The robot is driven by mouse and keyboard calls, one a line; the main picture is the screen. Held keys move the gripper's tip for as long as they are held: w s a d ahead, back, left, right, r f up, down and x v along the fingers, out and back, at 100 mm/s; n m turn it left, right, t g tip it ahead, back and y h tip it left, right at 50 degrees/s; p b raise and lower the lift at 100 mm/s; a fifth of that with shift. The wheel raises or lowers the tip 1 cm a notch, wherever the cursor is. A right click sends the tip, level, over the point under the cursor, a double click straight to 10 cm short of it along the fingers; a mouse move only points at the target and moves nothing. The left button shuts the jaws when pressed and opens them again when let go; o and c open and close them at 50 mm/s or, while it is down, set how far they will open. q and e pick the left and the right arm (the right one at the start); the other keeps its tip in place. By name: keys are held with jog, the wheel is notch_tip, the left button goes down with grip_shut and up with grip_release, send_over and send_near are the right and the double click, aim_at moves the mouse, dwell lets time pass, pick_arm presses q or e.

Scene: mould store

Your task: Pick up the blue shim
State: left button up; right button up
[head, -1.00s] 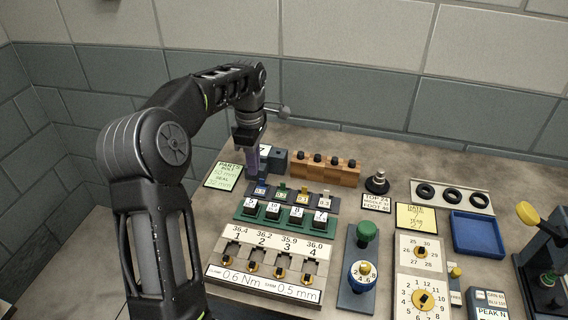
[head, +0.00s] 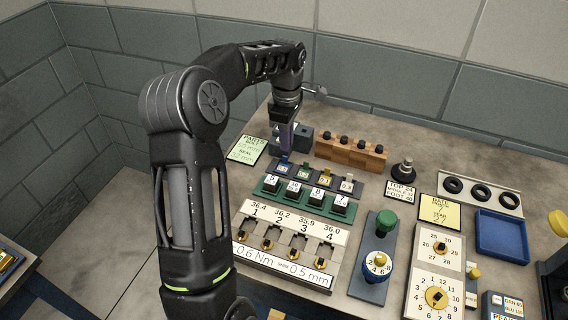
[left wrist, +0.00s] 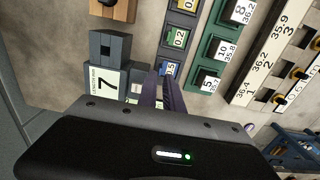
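The blue shim (head: 284,162) stands at the left end of a dark grey rack (head: 314,180), beside green, yellow and white shims. In the left wrist view the blue shim (left wrist: 171,69) shows just beyond the fingertips, partly covered by them. My left gripper (head: 287,148) points down right above and behind the blue shim. Its purple fingers also show in the left wrist view (left wrist: 162,78), a narrow gap between them and nothing held. They look apart from the shim, though the exact height is hard to tell. My right gripper is out of view.
A dark grey block (head: 304,138) stands close beside the left fingers. A wooden block with black knobs (head: 350,152) lies behind the rack. A green rack of numbered blocks (head: 305,198) lies in front. A blue tray (head: 502,237) is at the right.

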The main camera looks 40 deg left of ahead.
aim_at(287, 156)
pick_arm(q)
jog(key=shift+f, duration=0.35)
notch_tip(287, 156, down, 4)
jog(key=shift+r+p, duration=0.25)
jog(key=shift+p, duration=0.7)
jog(key=shift+f, duration=0.5)
jog(key=shift+c, duration=0.3)
grip_shut()
